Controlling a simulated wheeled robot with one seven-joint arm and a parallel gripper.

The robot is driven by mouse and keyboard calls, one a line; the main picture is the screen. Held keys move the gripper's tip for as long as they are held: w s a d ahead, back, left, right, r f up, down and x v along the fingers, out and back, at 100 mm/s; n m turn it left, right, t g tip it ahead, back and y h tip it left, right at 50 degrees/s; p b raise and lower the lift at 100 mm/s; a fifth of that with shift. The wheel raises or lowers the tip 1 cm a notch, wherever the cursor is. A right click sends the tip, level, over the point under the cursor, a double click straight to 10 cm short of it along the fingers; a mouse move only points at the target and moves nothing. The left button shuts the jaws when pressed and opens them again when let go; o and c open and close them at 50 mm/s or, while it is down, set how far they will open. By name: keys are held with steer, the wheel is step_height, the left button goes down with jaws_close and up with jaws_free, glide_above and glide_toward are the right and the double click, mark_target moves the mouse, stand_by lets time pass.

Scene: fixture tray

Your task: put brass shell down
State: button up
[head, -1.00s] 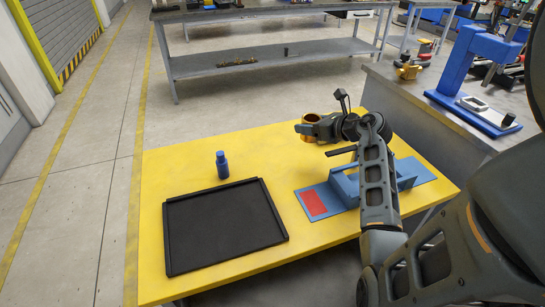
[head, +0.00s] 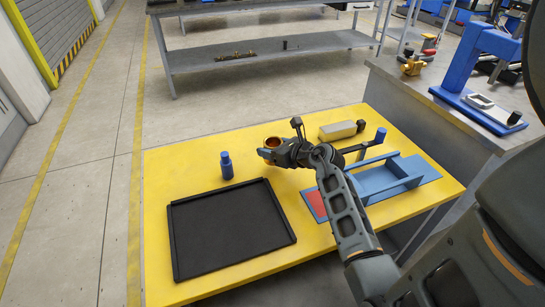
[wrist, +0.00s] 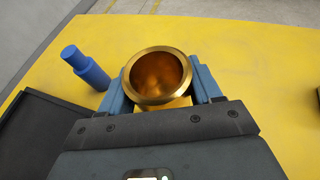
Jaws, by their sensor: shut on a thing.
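The brass shell (wrist: 158,76) is a hollow gold cup, its open mouth facing the wrist camera. My gripper (wrist: 160,90) is shut on it, with one blue-grey finger on each side. In the head view the shell (head: 272,143) shows at the end of my gripper (head: 277,150), over the yellow table, to the right of the blue bottle-like part. Its underside is hidden, so I cannot tell whether it touches the table.
A blue bottle-like part (head: 227,165) stands behind the black tray (head: 174,235), which is empty. A blue fixture (head: 385,180) with a red patch (head: 318,203) lies at right. A beige block (head: 338,130) lies behind my arm. Yellow table (head: 210,140) is clear at back left.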

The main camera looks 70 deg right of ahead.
steer(key=shift+f+b, duration=0.35)
steer(key=shift+f, duration=1.6)
steer(key=shift+f, duration=0.15)
steer(key=o, duration=1.5)
steer(key=shift+a, duration=0.1)
